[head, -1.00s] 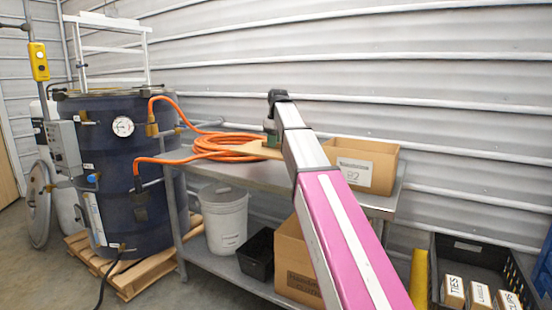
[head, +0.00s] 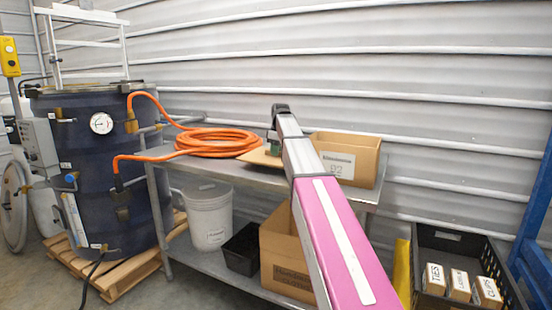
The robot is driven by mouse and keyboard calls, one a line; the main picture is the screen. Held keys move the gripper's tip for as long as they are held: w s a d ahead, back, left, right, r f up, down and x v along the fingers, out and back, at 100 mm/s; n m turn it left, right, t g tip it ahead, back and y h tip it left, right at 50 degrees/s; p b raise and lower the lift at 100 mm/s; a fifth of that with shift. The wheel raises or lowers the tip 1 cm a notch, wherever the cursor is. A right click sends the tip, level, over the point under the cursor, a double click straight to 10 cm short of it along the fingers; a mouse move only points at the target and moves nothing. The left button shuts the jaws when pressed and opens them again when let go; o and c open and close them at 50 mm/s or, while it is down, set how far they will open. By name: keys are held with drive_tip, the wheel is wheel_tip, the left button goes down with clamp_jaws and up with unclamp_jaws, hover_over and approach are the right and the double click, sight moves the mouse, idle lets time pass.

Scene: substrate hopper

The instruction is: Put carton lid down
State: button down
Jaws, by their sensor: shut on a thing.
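The carton lid (head: 259,157) is a flat tan cardboard piece at the shelf top, beside the orange hose coil. Only its left part shows; my arm hides the rest. My gripper (head: 273,149) is at the lid, mostly hidden behind my own pink and silver arm, and is shut on the lid. Whether the lid touches the shelf top cannot be told. An open cardboard carton (head: 350,163) with a white label stands on the shelf top just right of my arm.
The metal shelf (head: 205,170) carries an orange hose coil (head: 215,142) at left. Below are a grey bucket (head: 208,215), a black bin (head: 243,250) and another carton (head: 285,270). A dark drum (head: 95,180) stands left. A black crate (head: 465,240) with small boxes stands right.

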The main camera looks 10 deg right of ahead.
drive_tip(key=shift+f, duration=1.55)
drive_tip(key=shift+f, duration=0.15)
drive_tip(key=c, duration=1.1)
unclamp_jaws()
drive_tip(key=r, duration=0.8)
drive_tip(key=s+d+r, duration=0.1)
drive_tip(key=r, duration=0.3)
drive_tip(key=shift+r, duration=0.15)
